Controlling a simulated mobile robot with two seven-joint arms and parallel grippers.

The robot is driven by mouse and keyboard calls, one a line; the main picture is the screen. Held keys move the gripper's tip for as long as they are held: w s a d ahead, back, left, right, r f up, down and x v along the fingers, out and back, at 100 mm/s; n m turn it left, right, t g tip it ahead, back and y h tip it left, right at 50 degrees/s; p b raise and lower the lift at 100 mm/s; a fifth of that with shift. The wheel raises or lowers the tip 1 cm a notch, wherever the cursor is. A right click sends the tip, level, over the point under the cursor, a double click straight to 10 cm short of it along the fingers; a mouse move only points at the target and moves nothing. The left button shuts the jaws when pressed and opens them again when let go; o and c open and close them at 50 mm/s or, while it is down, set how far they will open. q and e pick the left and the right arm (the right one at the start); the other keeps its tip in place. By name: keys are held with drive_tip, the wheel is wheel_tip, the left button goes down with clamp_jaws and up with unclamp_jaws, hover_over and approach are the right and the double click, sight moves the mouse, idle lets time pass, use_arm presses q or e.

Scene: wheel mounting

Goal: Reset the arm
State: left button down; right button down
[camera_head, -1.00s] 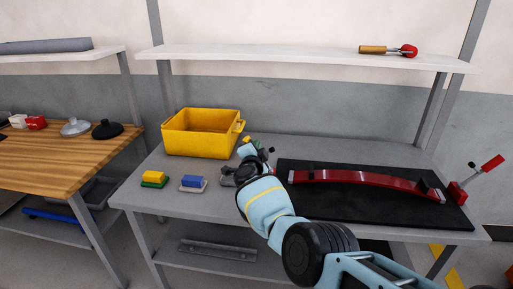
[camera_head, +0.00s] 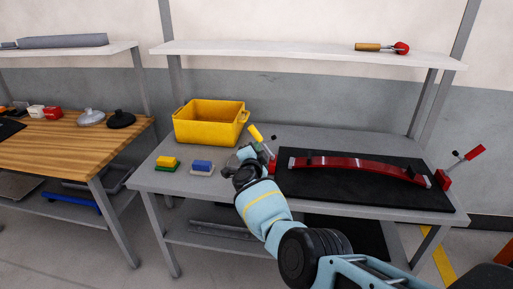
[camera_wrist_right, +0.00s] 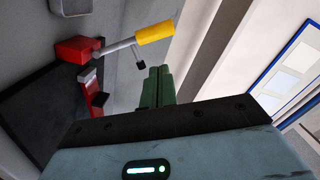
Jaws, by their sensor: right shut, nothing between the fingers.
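My right arm (camera_head: 265,209) reaches in from the lower right of the head view, over the grey table's front edge. Its wrist is raised beside the left end of the black mat, and the fingers are hard to make out there. In the right wrist view my right gripper (camera_wrist_right: 157,72) shows two green fingers together with nothing between them. A clamp with a yellow handle (camera_wrist_right: 154,33) and red base is near the fingers, apart from them in that picture. Its yellow handle shows behind my wrist in the head view (camera_head: 255,132). My left gripper is not in view.
A red curved bar (camera_head: 360,164) lies on the black mat (camera_head: 330,196), with a red-handled clamp (camera_head: 475,152) at its right end. A yellow bin (camera_head: 208,126) and small coloured blocks (camera_head: 202,167) stand left of my arm. A white shelf (camera_head: 300,51) hangs above.

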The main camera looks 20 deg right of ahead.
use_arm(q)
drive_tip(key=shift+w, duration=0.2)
use_arm(e)
drive_tip(key=shift+w+d, duration=0.1)
